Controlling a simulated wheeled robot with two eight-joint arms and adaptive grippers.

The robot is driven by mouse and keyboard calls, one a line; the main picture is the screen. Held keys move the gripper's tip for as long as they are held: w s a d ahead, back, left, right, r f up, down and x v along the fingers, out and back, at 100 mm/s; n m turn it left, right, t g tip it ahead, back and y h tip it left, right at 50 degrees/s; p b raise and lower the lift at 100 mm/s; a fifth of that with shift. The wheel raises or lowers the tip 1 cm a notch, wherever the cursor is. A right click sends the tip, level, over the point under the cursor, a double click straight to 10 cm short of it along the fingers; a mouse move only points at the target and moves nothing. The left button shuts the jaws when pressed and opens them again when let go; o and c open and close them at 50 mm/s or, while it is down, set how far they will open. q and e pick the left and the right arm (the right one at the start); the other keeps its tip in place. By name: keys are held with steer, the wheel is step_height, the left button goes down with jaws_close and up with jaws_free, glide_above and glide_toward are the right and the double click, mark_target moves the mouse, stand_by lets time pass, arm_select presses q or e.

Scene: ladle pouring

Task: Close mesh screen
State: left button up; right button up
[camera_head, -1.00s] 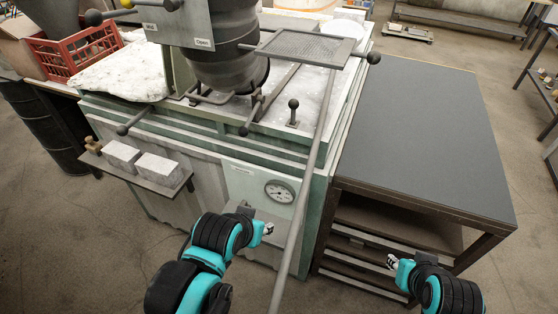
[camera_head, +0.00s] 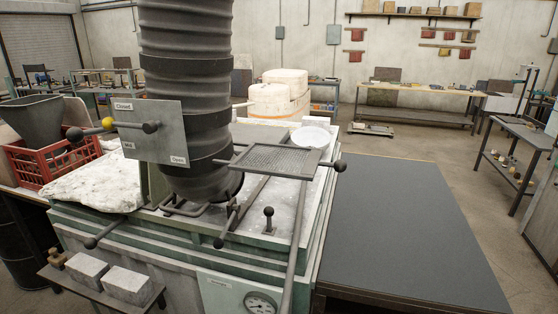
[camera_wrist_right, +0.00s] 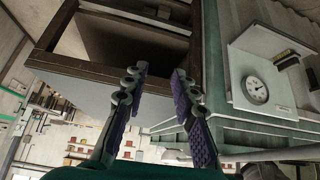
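The mesh screen (camera_head: 276,160) is a flat perforated panel in a grey frame, roughly level above the right part of the furnace top (camera_head: 250,232). A dark round knob (camera_head: 340,166) ends the rod at its right edge. The screen sits to the right of the large dark ribbed duct (camera_head: 187,70). No gripper touches the screen. My right gripper (camera_wrist_right: 158,78) shows in the right wrist view, open and empty, with a bench frame and the furnace front beyond it. My left gripper is in neither view now.
A long grey bar (camera_head: 297,235) runs down in front of the furnace from near the screen. A short upright lever (camera_head: 268,218) stands on the furnace top. A panel with labels (camera_head: 152,130) is left of the duct. A bare dark table (camera_head: 405,225) is at right.

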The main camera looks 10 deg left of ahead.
steer(key=shift+w+a+r, duration=0.15)
steer(key=shift+r, duration=0.1)
jaws_close()
steer(key=w+a+r+m+y+p, duration=0.3)
steer(key=w+r+y+p, duration=0.15)
steer(key=w+r, duration=0.2)
steer(key=w+a+r+m+y+p, duration=0.3)
steer(key=w+a+r+y+p, duration=0.15)
steer(key=r, duration=0.35)
steer(key=w+d+r+m+t+y+p, duration=0.2)
steer(key=w+d+r+t+y+p, duration=0.15)
steer(key=r, duration=0.45)
steer(key=w+d+r+m+t+y+p, duration=0.1)
steer(key=w+d+r+t+y+p, duration=0.15)
steer(key=w+d+r, duration=0.4)
steer(key=w+a+r, duration=0.2)
steer(key=a, duration=0.5)
steer(key=w+a+r, duration=0.2)
steer(key=a, duration=0.5)
steer(key=shift+w+a+g, duration=0.25)
steer(key=shift+g, duration=0.15)
